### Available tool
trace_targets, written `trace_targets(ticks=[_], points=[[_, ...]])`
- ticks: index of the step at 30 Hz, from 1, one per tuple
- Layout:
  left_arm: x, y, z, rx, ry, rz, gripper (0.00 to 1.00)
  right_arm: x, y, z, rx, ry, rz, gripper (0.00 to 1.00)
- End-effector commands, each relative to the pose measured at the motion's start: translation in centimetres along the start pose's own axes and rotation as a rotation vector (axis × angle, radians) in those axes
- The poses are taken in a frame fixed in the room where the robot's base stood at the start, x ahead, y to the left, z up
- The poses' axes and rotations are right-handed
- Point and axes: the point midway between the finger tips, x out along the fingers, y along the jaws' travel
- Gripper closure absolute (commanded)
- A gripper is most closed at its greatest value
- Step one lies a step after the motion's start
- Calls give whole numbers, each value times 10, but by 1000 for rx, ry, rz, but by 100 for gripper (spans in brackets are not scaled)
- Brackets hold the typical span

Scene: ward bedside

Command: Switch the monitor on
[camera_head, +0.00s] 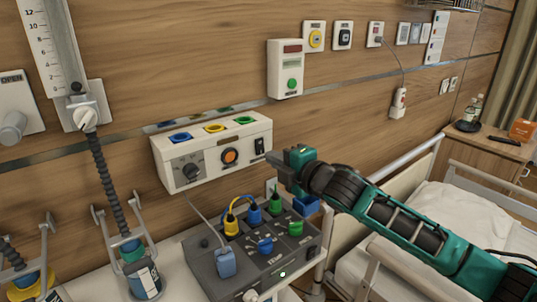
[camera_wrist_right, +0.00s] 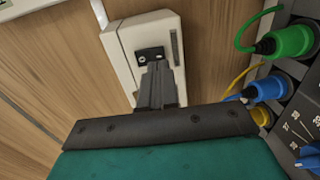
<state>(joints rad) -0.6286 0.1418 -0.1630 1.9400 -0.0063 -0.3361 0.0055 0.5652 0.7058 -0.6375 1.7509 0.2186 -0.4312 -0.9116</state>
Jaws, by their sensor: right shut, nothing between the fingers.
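A white wall unit (camera_head: 215,155) carries a dial (camera_head: 187,172), an orange round button (camera_head: 230,156) and a black rocker switch (camera_head: 259,146) at its right end. I cannot tell for sure which of these is the monitor. My right gripper (camera_head: 277,165) is shut and empty, close to the wall unit's right end. In the wrist view its fingertips (camera_wrist_right: 155,68) are right at the black switch (camera_wrist_right: 150,54), partly covering it; contact cannot be told. My left gripper is out of view.
A wall box with a green button (camera_head: 285,70) hangs above. A bed (camera_head: 450,220) with rails lies at the right, under my right arm. A bottle with a hose (camera_head: 143,280) stands at the left. Cables hang from the module's plugs.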

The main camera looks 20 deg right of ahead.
Motion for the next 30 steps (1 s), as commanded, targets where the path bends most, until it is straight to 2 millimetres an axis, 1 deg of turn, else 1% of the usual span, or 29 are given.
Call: trace_targets(ticks=[1,3,9,21,23,26,28,30], points=[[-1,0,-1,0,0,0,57,7,1,0,1,0,1,100],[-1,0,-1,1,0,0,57,15,1,0,2,0,0,100],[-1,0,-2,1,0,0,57,27,0,0,0,1,0,100],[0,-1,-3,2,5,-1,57,29,-1,0,0,1,1,100],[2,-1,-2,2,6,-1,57,30,-2,0,0,0,8,100],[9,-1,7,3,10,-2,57,33,-7,0,1,0,39,100],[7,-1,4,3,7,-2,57,33,-1,0,1,0,45,100],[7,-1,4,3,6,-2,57,33,-1,0,1,0,44,100]])
